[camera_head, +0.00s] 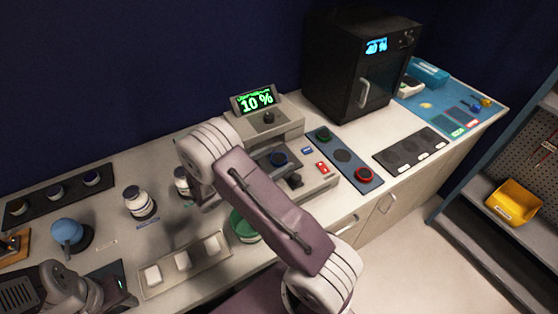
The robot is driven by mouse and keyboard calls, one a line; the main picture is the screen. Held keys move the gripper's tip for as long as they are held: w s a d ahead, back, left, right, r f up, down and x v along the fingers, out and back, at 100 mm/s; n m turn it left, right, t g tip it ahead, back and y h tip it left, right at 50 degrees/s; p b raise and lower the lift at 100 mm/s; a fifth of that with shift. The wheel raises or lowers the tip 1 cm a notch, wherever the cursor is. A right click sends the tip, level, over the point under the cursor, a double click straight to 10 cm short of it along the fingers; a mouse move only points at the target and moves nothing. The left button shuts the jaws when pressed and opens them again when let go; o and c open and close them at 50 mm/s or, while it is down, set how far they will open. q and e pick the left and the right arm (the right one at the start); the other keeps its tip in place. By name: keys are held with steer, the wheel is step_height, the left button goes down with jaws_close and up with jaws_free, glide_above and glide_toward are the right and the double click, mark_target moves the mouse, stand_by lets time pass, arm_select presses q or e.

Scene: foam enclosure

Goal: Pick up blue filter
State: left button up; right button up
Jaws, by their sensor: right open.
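A blue round filter (278,159) sits in the grey device (314,176) that has a green 10 % display. My right arm crosses in front of the device from the lower right. My right gripper (207,196) hangs at the far end of that arm, left of the device and apart from the blue filter. It is open; its fingers are mostly hidden by my arm, and I see nothing held. Part of my left arm is at the lower left; its fingertips are not clear.
A black oven-like cabinet (340,70) stands behind. Jars (139,203) and a white-block tray (212,264) are left.

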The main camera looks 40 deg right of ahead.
mark_target(279, 159)
steer(key=shift+a, duration=0.1)
steer(key=c, duration=1.6)
steer(key=shift+r, duration=0.4)
steer(key=r, duration=0.2)
steer(key=d+r, duration=0.1)
steer(key=r, duration=0.1)
steer(key=shift+s+d+r, duration=0.1)
steer(key=shift+s, duration=0.2)
steer(key=s+d+r, duration=0.1)
steer(key=d+r, duration=0.1)
steer(key=d, duration=0.1)
steer(key=s+d+r, duration=0.1)
steer(key=d+r, duration=0.1)
steer(key=d, duration=0.1)
steer(key=s+d+r, duration=0.1)
steer(key=d+r, duration=0.1)
steer(key=d, duration=0.1)
steer(key=shift+s+d, duration=0.3)
steer(key=shift+d, duration=0.05)
